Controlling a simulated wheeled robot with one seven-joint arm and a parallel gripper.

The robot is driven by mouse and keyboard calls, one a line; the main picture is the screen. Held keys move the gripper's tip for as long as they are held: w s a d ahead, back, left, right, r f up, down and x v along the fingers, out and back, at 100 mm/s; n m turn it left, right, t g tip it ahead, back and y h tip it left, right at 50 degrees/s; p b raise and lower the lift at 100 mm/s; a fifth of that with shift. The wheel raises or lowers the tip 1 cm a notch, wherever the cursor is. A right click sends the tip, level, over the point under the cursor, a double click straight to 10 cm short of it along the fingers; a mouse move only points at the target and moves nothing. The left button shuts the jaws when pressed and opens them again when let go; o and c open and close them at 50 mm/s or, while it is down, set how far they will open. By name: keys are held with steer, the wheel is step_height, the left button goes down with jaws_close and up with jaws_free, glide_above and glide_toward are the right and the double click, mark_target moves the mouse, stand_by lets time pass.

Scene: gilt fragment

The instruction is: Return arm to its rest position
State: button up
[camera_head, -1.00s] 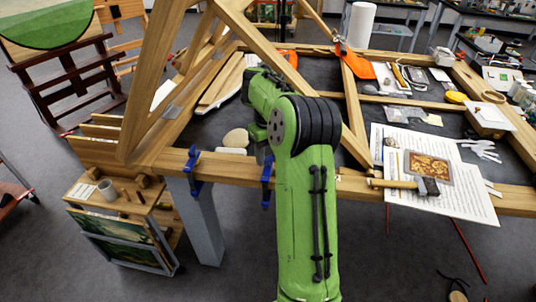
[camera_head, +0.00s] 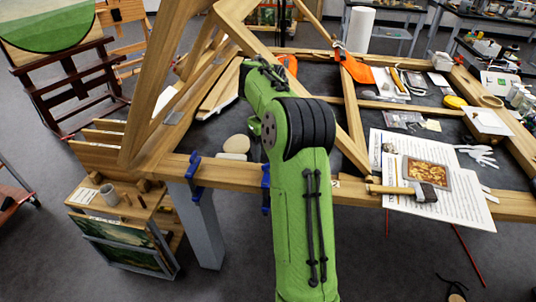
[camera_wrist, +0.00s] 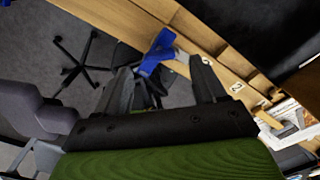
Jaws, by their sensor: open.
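My gripper (camera_wrist: 163,92) shows in the wrist view with its two dark fingers apart and nothing between them. A blue clamp (camera_wrist: 157,52) on the wooden table edge shows beyond the fingertips, apart from them as far as I can tell. In the head view my green arm rises in front of the table's front beam (camera_head: 240,176). It bends over the table near the timber frame (camera_head: 300,85). The gripper itself is hidden behind the arm in the head view.
Blue clamps (camera_head: 194,170) grip the front beam. A hammer (camera_head: 415,192) and a gilt fragment (camera_head: 427,171) lie on paper sheets (camera_head: 470,205) at the right. A small wooden cabinet (camera_head: 125,215) stands at the lower left. Office chairs (camera_wrist: 45,115) show in the wrist view.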

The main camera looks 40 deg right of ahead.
step_height(320, 180, up, 3)
steer(key=shift+r+p, duration=0.2)
steer(key=shift+p, duration=0.3)
steer(key=s+a+r+n+t+h+p, duration=0.1)
steer(key=s+a+r+n, duration=0.2)
steer(key=a+r+n, duration=0.35)
steer(key=s+a+r+n+t+h, duration=0.1)
steer(key=s+a+r+n+h, duration=0.2)
steer(key=a+n, duration=0.65)
steer(key=s+a+f+n+t+y+p, duration=0.1)
steer(key=s+a+n, duration=0.4)
steer(key=n, duration=0.6)
steer(key=s+a+f+n+t+y, duration=0.1)
steer(key=s+a+n+t+y, duration=0.1)
steer(key=s+a+n, duration=0.3)
steer(key=s+n+y, duration=0.1)
steer(key=s+n, duration=0.3)
steer(key=n, duration=0.1)
steer(key=shift+s+a+f+n+t+p, duration=0.25)
steer(key=shift+a+f+n+t+p, duration=0.05)
steer(key=shift+a+n+p, duration=0.1)
